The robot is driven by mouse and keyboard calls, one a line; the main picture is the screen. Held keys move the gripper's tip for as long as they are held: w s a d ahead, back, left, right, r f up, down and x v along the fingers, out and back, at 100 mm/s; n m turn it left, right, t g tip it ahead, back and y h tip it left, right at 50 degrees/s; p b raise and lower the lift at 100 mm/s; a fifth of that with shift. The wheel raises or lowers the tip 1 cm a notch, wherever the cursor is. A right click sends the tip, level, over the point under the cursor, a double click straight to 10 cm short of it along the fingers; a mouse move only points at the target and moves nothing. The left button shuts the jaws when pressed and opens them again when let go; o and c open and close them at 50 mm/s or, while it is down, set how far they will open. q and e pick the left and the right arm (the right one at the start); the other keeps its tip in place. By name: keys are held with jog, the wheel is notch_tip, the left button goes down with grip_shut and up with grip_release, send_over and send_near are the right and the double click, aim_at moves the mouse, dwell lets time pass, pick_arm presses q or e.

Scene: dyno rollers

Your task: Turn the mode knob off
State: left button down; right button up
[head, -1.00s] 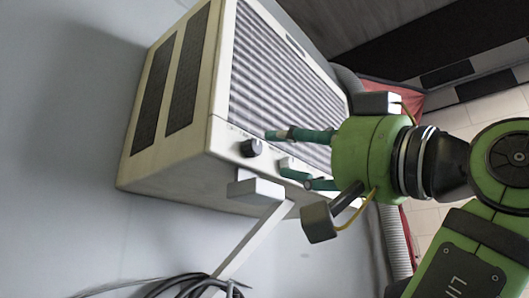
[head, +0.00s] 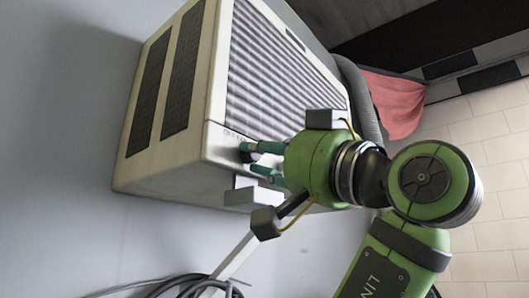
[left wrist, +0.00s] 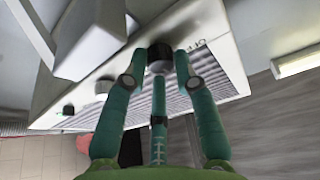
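The cream heater-like unit (head: 170,165) with a slatted grille hangs at a slant on the wall in the head view. A black knob (left wrist: 159,54) on its front strip shows in the left wrist view, beside dark lettering. A second dark knob (left wrist: 68,109) sits further left on the same strip. I cannot read which is the mode knob. My left gripper (left wrist: 160,72) has its green fingers spread, two tips on either side of the first knob; contact cannot be told. In the head view my left gripper (head: 250,158) mostly hides that knob. My right gripper is not in view.
A pale bracket (head: 254,191) juts out just below the fingers, close to my gripper. Dark cables (head: 190,284) lie at the bottom. A grey ribbed hose (head: 357,95) and a red cloth (head: 395,100) are beyond the unit. Tiled floor (head: 490,140) is at right.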

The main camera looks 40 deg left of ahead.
pick_arm(q)
jog(key=shift+r, duration=0.15)
dwell(0.3)
jog(key=shift+n, duration=0.5)
jog(key=shift+w+r+n+g+p, duration=0.1)
jog(key=shift+n+g+p, duration=0.95)
jog(key=shift+n, duration=1.2)
jog(key=shift+w+n+g+p, duration=0.1)
jog(key=shift+n+g+p, duration=0.45)
jog(key=shift+n+g, duration=1.35)
jog(key=shift+w+r+n+g+p, duration=0.1)
jog(key=shift+n+g+p, duration=0.75)
jog(key=shift+n, duration=1.8)
jog(key=shift+f, duration=0.15)
jog(key=c, duration=1)
grip_release()
jog(key=shift+s+a, duration=0.1)
